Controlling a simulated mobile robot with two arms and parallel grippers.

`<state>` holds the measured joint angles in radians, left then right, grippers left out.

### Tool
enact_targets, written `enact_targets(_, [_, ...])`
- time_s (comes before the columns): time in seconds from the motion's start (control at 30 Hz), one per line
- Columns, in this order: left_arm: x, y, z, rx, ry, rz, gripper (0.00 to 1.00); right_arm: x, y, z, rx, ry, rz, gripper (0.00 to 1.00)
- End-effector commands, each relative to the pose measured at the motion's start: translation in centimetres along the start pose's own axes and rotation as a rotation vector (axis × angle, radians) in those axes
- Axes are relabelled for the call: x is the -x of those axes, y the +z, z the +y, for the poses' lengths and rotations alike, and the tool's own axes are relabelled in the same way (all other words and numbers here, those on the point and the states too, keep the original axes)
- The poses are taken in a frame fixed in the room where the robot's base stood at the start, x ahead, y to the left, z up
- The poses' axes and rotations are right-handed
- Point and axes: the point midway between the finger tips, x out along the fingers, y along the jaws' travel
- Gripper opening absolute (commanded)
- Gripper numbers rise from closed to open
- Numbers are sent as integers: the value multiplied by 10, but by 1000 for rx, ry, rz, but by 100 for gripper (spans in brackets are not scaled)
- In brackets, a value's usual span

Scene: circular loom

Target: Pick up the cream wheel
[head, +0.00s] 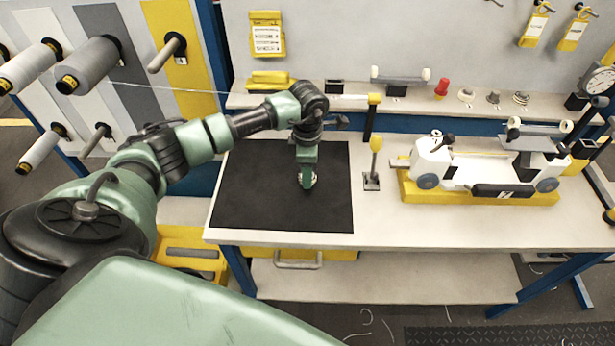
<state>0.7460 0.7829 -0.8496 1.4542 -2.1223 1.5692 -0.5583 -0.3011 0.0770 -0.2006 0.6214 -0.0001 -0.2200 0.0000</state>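My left gripper (307,180) points down over the black mat (250,205) on the table, near the mat's right half. A small pale, cream-coloured round thing (313,181) shows at its fingertips, mostly hidden by the fingers; it may be the cream wheel. Whether the fingers are closed on it cannot be made out. Another small cream round part (466,94) sits on the back shelf to the right. My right gripper is not in view.
A white machine on a yellow base (480,195) stands on the table at right. A yellow-topped post (374,150) stands just right of the mat. The back shelf (345,102) holds a red knob (441,88) and small metal parts. Spools (88,66) hang at left.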

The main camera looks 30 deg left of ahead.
Motion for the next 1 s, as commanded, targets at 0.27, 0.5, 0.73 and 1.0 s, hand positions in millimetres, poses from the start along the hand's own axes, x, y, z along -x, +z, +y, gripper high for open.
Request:
enact_targets(0.27, [2,0,0,0,1,-1,0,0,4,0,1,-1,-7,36])
enact_targets(0.5, [20,0,2,-1,4,-2,0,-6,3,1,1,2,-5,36])
enact_targets(0.73, [74,1,2,-1,8,-5,0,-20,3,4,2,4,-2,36])
enact_targets(1.0, [151,1,1,-1,7,-4,0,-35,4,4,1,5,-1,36])
